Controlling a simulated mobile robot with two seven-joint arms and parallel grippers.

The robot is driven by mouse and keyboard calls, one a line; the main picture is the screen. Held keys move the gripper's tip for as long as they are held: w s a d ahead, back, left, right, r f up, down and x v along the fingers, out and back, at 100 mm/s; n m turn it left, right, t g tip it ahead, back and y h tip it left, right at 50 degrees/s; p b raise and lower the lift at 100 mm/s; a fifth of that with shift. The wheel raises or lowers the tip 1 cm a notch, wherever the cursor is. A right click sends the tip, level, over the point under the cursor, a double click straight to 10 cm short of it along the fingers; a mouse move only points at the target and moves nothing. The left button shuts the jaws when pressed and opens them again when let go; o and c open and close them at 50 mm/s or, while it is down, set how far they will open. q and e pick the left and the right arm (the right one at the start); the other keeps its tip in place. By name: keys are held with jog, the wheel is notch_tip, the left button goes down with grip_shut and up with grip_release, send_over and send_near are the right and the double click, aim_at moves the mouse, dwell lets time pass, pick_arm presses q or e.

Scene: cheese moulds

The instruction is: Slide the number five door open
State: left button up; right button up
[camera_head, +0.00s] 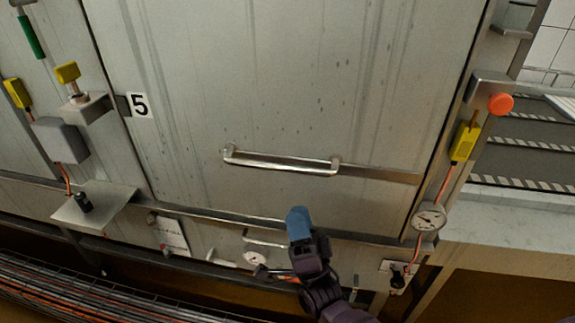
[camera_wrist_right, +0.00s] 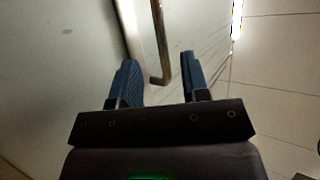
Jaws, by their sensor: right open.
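The number five door (camera_head: 300,90) is a large grey metal panel. A black "5" on a white label (camera_head: 139,105) is at its left edge. Its long metal bar handle (camera_head: 284,162) runs across the door's lower part. My right gripper (camera_head: 298,217), with blue fingers, is just below the handle in the head view, apart from it. In the right wrist view my open right gripper (camera_wrist_right: 160,72) has the handle (camera_wrist_right: 158,45) showing between its two fingers. How far the handle is from the fingertips is hard to tell. My left gripper is out of view.
An orange-red knob (camera_head: 500,103), a yellow box (camera_head: 464,141) and a round gauge (camera_head: 429,217) line the right frame. A shelf-like bracket (camera_head: 94,206) and a grey box (camera_head: 60,139) stick out at left. Cables (camera_head: 80,295) run along the bottom left.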

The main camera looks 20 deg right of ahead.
aim_at(283, 167)
jog(key=p+x, duration=0.1)
jog(key=x, duration=0.9)
jog(key=shift+w+r, duration=0.25)
grip_shut()
